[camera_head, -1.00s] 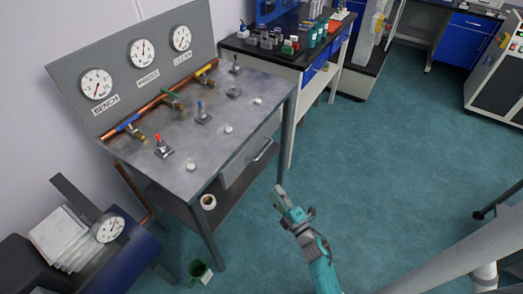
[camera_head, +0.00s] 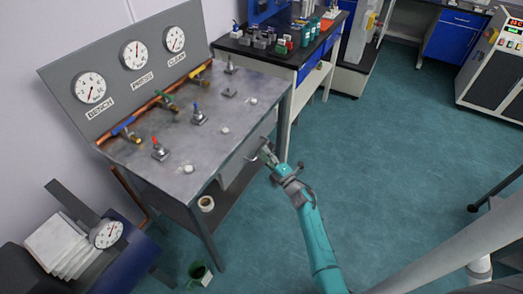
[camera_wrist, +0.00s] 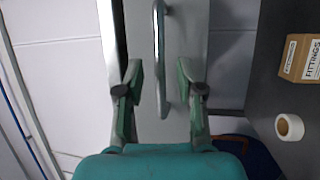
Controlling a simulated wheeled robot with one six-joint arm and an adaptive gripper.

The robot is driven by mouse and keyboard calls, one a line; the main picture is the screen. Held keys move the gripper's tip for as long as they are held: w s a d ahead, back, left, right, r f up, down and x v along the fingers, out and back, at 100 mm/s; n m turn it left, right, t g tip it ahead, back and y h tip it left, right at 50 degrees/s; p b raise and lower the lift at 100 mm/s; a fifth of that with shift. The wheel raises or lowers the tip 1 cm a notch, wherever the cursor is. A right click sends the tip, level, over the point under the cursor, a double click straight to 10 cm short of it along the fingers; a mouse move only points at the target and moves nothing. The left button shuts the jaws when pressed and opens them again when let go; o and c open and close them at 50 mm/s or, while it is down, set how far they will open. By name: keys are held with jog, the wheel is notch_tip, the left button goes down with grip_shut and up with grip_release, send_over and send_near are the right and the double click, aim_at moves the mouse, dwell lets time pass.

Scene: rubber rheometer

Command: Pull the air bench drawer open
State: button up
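The air bench (camera_head: 150,160) stands at the left, with a grey top and a gauge panel behind it. Its grey drawer (camera_head: 240,176) hangs under the right side of the top and appears closed. The drawer's bar handle (camera_wrist: 160,60) runs lengthwise in the wrist view, with the drawer front (camera_wrist: 185,50) behind it. My gripper (camera_head: 264,152) is at the handle's height by the bench's right edge. In the wrist view my gripper (camera_wrist: 161,85) is open, one finger on each side of the handle's lower part, with gaps showing. Contact with the handle is not visible.
The bench's lower shelf (camera_wrist: 285,95) holds a white tape roll (camera_wrist: 289,127) and a box marked FITTINGS (camera_wrist: 300,58). A bench leg (camera_head: 283,125) is close beside my gripper.

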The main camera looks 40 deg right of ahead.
jog(key=shift+w+r, duration=0.15)
jog(key=shift+w, duration=0.6)
jog(key=shift+w+r, duration=0.1)
jog(key=shift+w, duration=0.6)
grip_shut()
